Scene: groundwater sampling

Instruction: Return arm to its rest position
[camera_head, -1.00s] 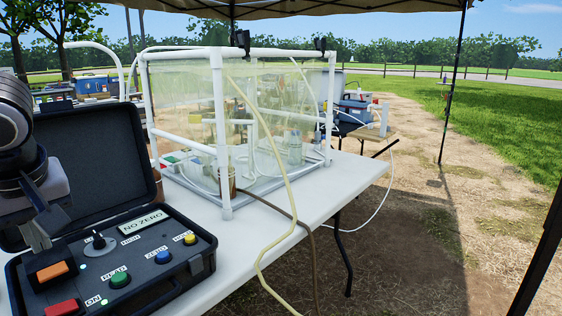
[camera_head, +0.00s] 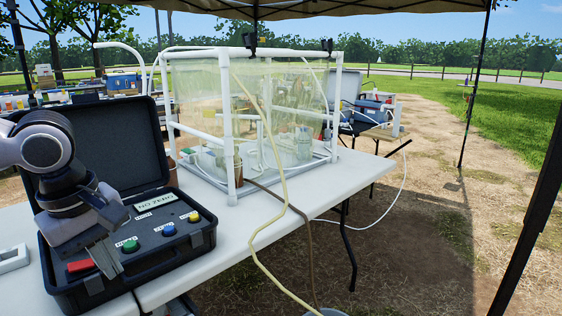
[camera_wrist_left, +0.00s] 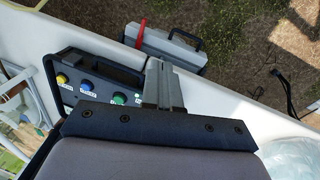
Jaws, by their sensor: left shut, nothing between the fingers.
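My left gripper (camera_head: 105,255) is shut and empty. In the head view it hangs over the front left part of the open black instrument case (camera_head: 205,238), near the red button (camera_head: 80,266). Its fingers hide part of the panel. The panel also carries a green button (camera_head: 130,246), a blue button (camera_head: 168,230) and a yellow button (camera_head: 194,217). The display (camera_head: 156,202) reads "NO ZERO". In the left wrist view the shut fingers (camera_wrist_left: 163,85) point past the case's edge; whether they touch the case I cannot tell. My right gripper is in neither view.
A clear enclosure with a white pipe frame (camera_head: 228,130) stands on the white table (camera_head: 262,212) right of the case. A yellowish tube (camera_head: 284,190) hangs over the table edge. The raised case lid (camera_head: 115,140) stands behind my arm. A grey toolbox (camera_wrist_left: 170,50) is on the ground.

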